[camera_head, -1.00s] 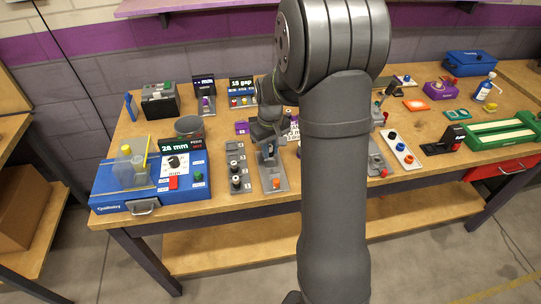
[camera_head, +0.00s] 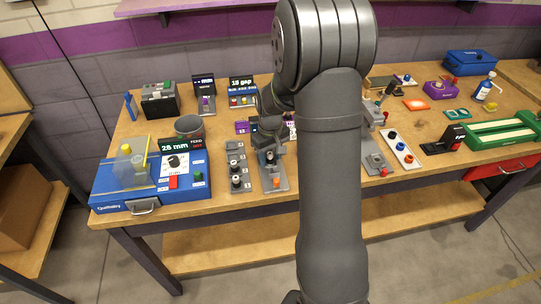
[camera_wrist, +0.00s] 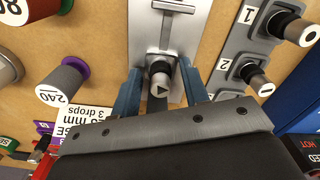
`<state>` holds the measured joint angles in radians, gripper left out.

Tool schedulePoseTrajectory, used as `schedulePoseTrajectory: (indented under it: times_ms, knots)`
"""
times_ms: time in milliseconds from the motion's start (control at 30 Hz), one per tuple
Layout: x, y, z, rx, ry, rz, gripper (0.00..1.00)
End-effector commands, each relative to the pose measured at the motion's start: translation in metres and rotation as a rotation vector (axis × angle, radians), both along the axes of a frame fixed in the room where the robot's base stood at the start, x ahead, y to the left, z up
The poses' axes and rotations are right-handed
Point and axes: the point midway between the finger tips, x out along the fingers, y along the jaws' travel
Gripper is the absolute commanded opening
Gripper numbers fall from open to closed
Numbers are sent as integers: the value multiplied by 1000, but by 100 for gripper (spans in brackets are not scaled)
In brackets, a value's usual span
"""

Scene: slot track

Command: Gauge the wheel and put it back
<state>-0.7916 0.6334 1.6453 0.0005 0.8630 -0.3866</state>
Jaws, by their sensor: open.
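In the wrist view, a small dark and silver round piece with a triangle mark on its end (camera_wrist: 160,82) stands at the slotted grey plate (camera_wrist: 178,22). I cannot tell whether it is the wheel. My gripper (camera_wrist: 160,88) is open, with one blue finger on each side of the piece; contact is not clear. In the head view my gripper (camera_head: 270,143) is over the plate (camera_head: 273,182), and its fingers are mostly hidden. A grey numbered rack (camera_head: 236,160) to the left holds dark round pieces (camera_head: 236,181); two show by labels 1 and 2 in the wrist view (camera_wrist: 260,82).
A blue gauge box (camera_head: 125,195) with a "26 mm" display stands at the front left. A grey cup (camera_head: 189,128) is behind it. In the wrist view, a grey "240" cylinder (camera_wrist: 62,85) and a white card (camera_wrist: 80,122) lie left of the plate. Several other fixtures fill the bench's right.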

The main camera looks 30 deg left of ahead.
Motion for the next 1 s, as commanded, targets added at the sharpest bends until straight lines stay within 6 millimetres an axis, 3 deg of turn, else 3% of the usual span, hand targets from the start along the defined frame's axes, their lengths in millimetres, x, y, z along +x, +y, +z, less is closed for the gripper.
schedulePoseTrajectory:
  times_ms: [167,600,800,1000]
  knots:
    - [1,1,18,4,-4,0,41]
    - [1,1,106,3,-3,0,41]
    - [0,0,122,1,-2,0,41]
    - [0,0,123,1,0,0,41]
